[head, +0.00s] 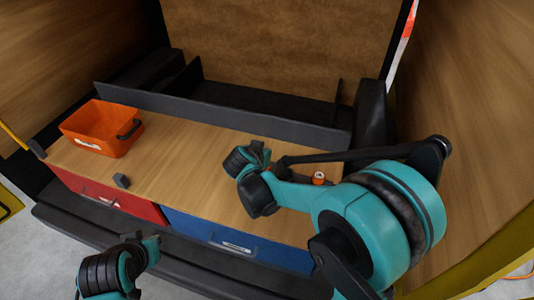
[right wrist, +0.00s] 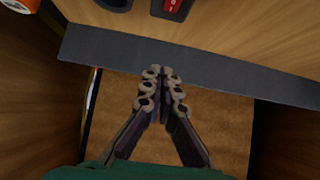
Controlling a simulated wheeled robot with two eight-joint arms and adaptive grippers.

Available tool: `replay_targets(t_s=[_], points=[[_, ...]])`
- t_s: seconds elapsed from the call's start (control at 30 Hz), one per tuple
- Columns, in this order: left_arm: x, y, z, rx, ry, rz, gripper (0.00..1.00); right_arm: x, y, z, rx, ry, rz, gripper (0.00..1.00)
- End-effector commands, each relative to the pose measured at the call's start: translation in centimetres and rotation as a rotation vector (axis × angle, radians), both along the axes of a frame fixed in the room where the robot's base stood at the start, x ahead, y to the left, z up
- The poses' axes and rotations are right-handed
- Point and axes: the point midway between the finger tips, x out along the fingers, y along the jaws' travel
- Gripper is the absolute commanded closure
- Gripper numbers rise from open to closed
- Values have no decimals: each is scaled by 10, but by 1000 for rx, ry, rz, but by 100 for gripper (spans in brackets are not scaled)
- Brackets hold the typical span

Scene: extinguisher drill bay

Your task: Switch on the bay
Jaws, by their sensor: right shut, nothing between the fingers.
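A red rocker switch (right wrist: 173,6) with a white mark sits in a black housing at the top edge of the right wrist view. It is on a wooden surface beyond a dark grey strip. My right gripper (right wrist: 160,74) is shut and empty. Its fingertips show over the near edge of the grey strip, below the switch in the picture and apart from it. In the head view I cannot make out the switch; my right arm covers part of the bench. My left arm shows at the lower left of the head view, but its gripper is not visible.
An orange bin (head: 92,131) with a black handle stands at the bench's left. A small grey block (head: 121,181) lies near the front edge. A small orange-and-white cylinder (head: 319,178) stands beside my right arm. Red (head: 100,197) and blue (head: 235,240) drawer fronts are below. Mid-bench is clear.

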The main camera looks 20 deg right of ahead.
Motion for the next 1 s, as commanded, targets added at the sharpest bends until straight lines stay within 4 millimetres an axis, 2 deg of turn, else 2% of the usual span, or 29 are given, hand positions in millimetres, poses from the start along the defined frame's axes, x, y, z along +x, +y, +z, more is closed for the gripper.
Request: replay_targets(t_s=[0.1, 0.3, 0.87, 1.0], points=[[0, 0, 5, 0, 0, 0, 100, -9, 7, 17, -1, -1, 1, 100], [0, 0, 7, 0, 0, 0, 100, -17, 11, 28, -1, -1, 0, 100], [0, 0, 6, 0, 0, 0, 100, -18, 11, 28, 0, 2, 2, 100], [0, 0, -6, 0, 0, 0, 100, -36, 3, 21, 6, 45, 35, 100]])
